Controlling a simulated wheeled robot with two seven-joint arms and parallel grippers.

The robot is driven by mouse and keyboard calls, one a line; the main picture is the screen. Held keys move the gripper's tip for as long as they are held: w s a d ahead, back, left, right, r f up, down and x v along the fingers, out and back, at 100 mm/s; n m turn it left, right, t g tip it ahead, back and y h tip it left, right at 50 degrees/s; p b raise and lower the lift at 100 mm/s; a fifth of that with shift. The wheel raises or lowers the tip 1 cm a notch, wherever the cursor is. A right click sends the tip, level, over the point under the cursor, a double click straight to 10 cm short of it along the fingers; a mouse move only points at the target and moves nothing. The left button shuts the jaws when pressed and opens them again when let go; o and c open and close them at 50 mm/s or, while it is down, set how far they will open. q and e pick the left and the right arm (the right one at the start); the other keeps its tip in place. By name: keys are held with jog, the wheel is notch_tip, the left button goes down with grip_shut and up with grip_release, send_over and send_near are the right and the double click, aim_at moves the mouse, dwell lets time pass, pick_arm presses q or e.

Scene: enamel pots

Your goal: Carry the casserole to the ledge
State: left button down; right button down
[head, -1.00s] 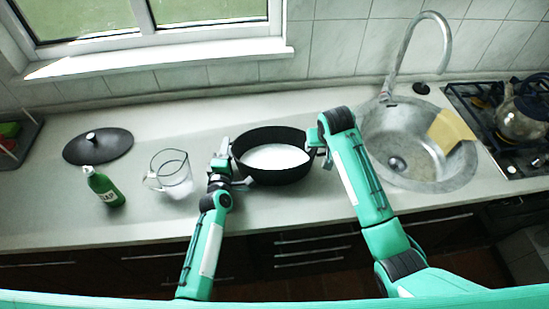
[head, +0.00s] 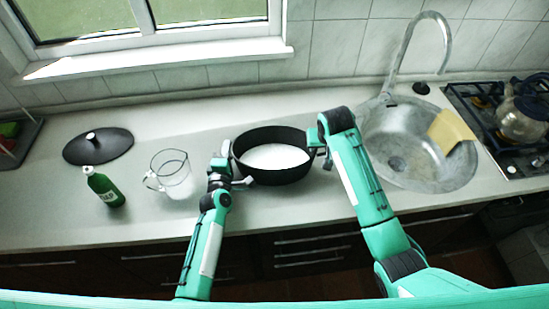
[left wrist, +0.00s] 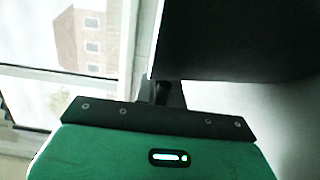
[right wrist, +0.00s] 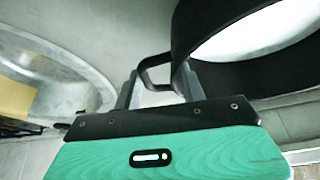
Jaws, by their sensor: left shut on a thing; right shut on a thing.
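The casserole is a round black pot (head: 272,176) with a white inside, near the middle of the counter in the head view. My left gripper (head: 226,165) is shut at its left side, on what looks like the left handle, mostly hidden. My right gripper (head: 320,148) is shut on the right loop handle, which shows between the fingers in the right wrist view (right wrist: 147,72). The dark pot wall fills the upper right of the left wrist view (left wrist: 240,40). The pot looks level; I cannot tell whether it touches the counter. The white window ledge (head: 160,61) is behind, at upper left.
A glass jug (head: 172,175), a green bottle (head: 105,189) and a black lid (head: 97,147) stand left of the pot. A steel sink (head: 420,155) with a tall tap (head: 408,50) is at the right, beside a hob with a kettle (head: 522,118). Counter behind the pot is clear.

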pick_arm(q)
jog(key=shift+w+r, duration=0.15)
jog(key=shift+r, duration=0.15)
pick_arm(e)
jog(key=shift+w+r, duration=0.25)
pick_arm(q)
jog(key=shift+r, duration=0.1)
pick_arm(e)
jog(key=shift+r, duration=0.1)
